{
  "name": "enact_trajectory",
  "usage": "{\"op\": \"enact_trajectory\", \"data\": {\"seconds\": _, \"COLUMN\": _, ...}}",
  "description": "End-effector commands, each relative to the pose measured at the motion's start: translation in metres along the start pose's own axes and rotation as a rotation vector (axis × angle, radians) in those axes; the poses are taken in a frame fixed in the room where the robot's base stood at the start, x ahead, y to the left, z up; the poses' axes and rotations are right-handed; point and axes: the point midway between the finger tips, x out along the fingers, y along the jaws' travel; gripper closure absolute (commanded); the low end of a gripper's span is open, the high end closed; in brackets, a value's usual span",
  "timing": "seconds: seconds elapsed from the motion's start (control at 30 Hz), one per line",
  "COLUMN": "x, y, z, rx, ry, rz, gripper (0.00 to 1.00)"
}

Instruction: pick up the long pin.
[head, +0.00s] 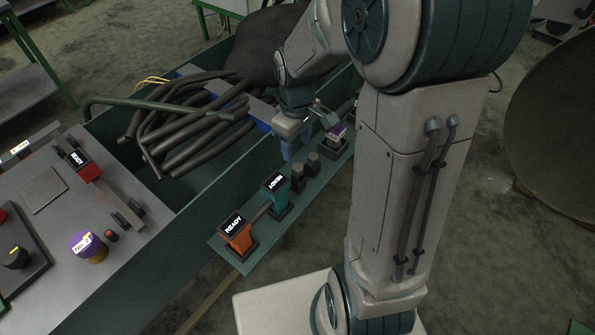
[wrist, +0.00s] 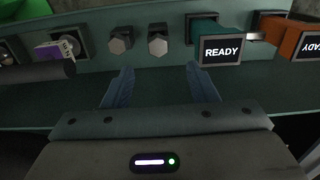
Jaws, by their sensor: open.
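Two dark pins with hexagonal ends stand in square holders on the green rack. In the wrist view, one pin (wrist: 158,42) is on the teal tool's side and the other (wrist: 121,42) is on the purple part's side. The head view shows the same pins (head: 298,172) and (head: 313,163). I cannot tell surely which is the long one. My gripper (wrist: 160,78) is open and empty, with its blue fingers apart, in front of the pins and not around either. In the head view my gripper (head: 288,150) hovers behind the rack.
The rack (head: 232,254) also holds an orange READY tool (head: 236,236), a teal READY tool (head: 276,192) and a purple-labelled part (head: 337,133). A dark rod (wrist: 36,75) juts in at left in the wrist view. Dark pipes (head: 190,130) are heaped beyond the rack.

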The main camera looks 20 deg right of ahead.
Motion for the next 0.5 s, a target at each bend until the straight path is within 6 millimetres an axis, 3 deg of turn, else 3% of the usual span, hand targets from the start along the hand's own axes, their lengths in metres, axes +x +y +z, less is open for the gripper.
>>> {"op": "enact_trajectory", "data": {"seconds": 0.1, "x": 0.020, "y": 0.000, "z": 0.000, "rx": 0.000, "ry": -0.002, "rz": -0.002, "gripper": 0.47}}
{"op": "enact_trajectory", "data": {"seconds": 0.37, "x": 0.038, "y": 0.000, "z": 0.000, "rx": 0.001, "ry": -0.001, "rz": -0.001, "gripper": 0.47}}
{"op": "enact_trajectory", "data": {"seconds": 0.5, "x": 0.057, "y": 0.002, "z": 0.001, "rx": 0.001, "ry": -0.003, "rz": -0.003, "gripper": 0.47}}
